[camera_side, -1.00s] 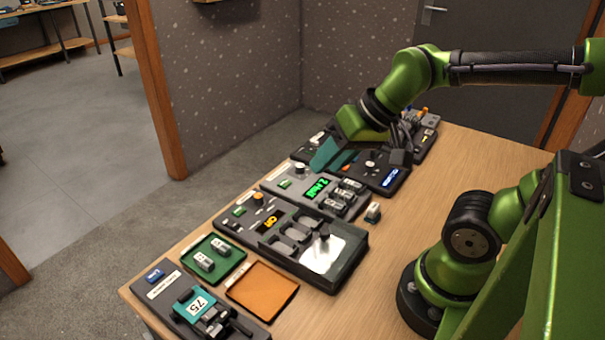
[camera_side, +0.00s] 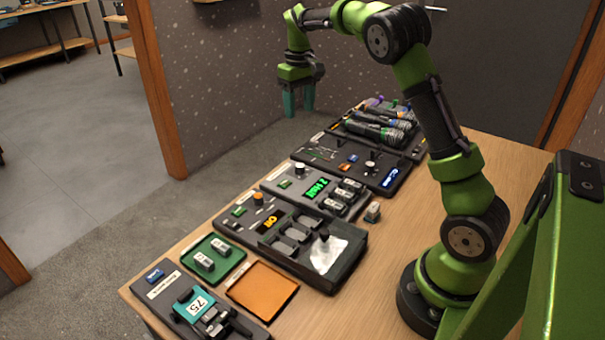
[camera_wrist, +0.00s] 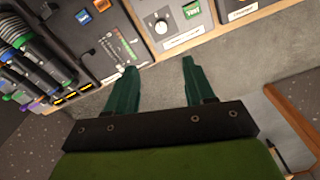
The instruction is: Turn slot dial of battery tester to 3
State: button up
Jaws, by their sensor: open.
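A grey unit that looks like the battery tester (camera_side: 273,179) lies mid-table in the side view, with a white dial (camera_side: 299,168), a lit green display (camera_side: 318,187) and several batteries in slots (camera_side: 344,195). Its dial (camera_wrist: 161,26) also shows at the top of the wrist view, above a white label. The dial's setting is too small to read. My gripper (camera_side: 299,112) is open and empty, fingers down, high and beyond the table's far-left edge. In the wrist view, the fingertips (camera_wrist: 158,66) are apart with bare floor between them, touching nothing.
A dark unit with an orange dial (camera_side: 258,197) stands nearer the camera. A dark fader panel (camera_side: 340,160) and a rack of handheld microphones (camera_side: 384,128) lie behind. A loose battery (camera_side: 373,212) stands right of the tester. Green (camera_side: 234,248) and orange (camera_side: 262,306) trays lie in front.

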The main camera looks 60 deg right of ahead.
aim_at(300, 165)
notch_tip(300, 165, down, 17)
jog(key=shift+s+a+f, duration=0.1)
jog(key=shift+a, duration=0.05)
dwell(0.4)
grip_shut()
dwell(0.4)
jog(key=m, duration=0.5)
jog(key=shift+m, duration=0.4)
jog(key=m, duration=0.5)
jog(key=shift+m, duration=0.4)
